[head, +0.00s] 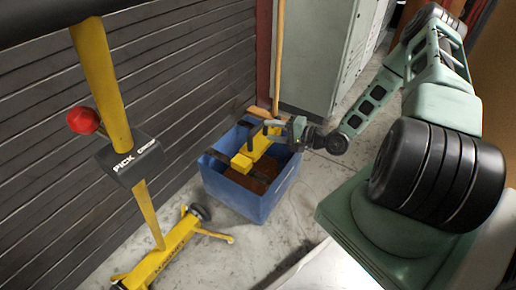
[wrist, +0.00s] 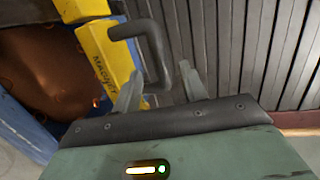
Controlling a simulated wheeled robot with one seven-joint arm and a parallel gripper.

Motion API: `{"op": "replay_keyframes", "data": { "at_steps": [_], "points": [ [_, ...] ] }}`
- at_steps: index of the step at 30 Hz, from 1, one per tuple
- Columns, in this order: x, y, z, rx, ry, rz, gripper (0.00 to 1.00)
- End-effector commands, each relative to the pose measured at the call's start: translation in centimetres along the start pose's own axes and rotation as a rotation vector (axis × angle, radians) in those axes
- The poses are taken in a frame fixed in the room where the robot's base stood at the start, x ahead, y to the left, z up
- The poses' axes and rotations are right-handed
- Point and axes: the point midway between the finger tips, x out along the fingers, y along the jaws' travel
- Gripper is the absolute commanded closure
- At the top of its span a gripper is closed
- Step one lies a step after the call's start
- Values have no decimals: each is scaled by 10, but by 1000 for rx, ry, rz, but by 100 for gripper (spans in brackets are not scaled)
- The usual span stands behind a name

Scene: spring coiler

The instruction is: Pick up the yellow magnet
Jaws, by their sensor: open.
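The yellow magnet (head: 246,158) lies across the blue crate, its far end near the crate's upper edge. It is a yellow block with dark lettering, and the wrist view shows its body (wrist: 100,52) with a black bent handle (wrist: 150,45). My gripper (head: 276,130) is over the crate at the magnet's right side. In the wrist view my gripper (wrist: 157,85) is open, its two fingers apart with the lower end of the black handle between them. I cannot tell whether either finger touches the handle.
The blue crate (head: 245,205) stands on the concrete floor and holds brown and dark items. A dark slatted wall (head: 60,120) runs behind it. A grey cabinet (head: 315,55) and a wooden pole (head: 279,50) stand at the back. A yellow wheeled stand (head: 165,258) is at left.

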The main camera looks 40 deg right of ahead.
Motion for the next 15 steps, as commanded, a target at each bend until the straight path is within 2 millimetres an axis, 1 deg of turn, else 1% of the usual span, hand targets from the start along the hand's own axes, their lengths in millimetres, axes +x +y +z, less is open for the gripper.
{"op": "replay_keyframes", "data": {
  "at_steps": [5, 9, 15],
  "points": [
    [10, 2, 0, -1, 0, 0, 57],
    [27, 5, 3, -3, -2, 0, 57],
    [51, 3, 4, -3, -1, 0, 57]
  ]
}}
